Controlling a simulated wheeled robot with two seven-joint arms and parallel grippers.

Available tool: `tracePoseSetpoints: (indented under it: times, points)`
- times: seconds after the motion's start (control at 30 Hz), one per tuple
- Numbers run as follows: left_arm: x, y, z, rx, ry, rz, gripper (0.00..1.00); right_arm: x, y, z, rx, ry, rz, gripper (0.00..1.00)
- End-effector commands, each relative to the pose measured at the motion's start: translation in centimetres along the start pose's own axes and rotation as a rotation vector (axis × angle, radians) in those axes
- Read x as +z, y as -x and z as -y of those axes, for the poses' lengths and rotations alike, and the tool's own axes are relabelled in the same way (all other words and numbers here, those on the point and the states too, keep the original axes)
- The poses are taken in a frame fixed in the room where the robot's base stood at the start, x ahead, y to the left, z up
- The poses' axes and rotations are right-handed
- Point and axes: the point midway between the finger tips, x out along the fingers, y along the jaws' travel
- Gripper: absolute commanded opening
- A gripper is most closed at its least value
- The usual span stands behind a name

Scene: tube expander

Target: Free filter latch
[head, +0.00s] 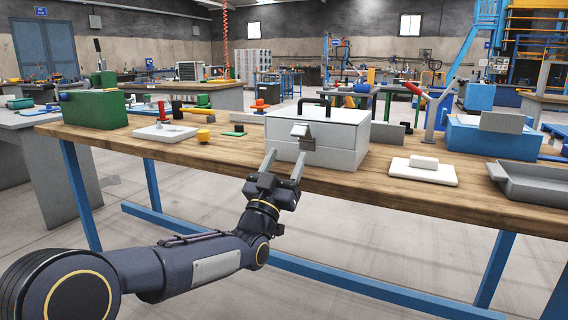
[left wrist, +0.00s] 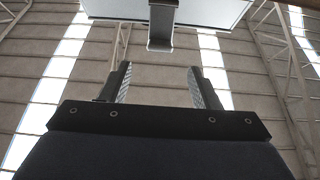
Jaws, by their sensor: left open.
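A white box (head: 335,139) with a black handle on its lid stands on the wooden workbench (head: 230,160). A grey metal latch (head: 302,135) sits on its front face near the lid seam. My left gripper (head: 285,157) is in front of the box, just below and a little left of the latch in the head view, with its fingers open and pointing up. In the left wrist view the latch (left wrist: 162,25) hangs ahead of the open fingers (left wrist: 158,70), apart from them. Nothing is between the fingers. My right gripper is not in view.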

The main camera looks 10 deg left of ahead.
Motion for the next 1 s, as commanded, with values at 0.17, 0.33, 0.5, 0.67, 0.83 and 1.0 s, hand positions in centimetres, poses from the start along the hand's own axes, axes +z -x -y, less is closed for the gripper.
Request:
tracePoseSetpoints:
  times: [0.17,0.33,0.5,0.67,0.83,1.0]
  points:
    - [0.0,0.8,0.0,0.0,0.0,-0.001,0.56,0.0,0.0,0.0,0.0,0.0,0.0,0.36]
    - [0.0,0.8,0.0,0.0,0.0,-0.001,0.56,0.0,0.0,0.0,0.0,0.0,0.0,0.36]
    - [-0.3,1.2,0.9,-0.013,0.001,0.042,0.37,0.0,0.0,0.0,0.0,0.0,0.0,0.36]
    - [-0.8,5.3,4.8,-0.076,0.028,0.285,0.16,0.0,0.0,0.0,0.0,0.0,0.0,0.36]
    - [-0.7,14.2,7.5,-0.154,0.107,0.633,0.0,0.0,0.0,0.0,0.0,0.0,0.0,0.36]
    - [-0.5,21.6,7.6,-0.199,0.18,0.86,0.0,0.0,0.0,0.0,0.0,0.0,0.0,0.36]
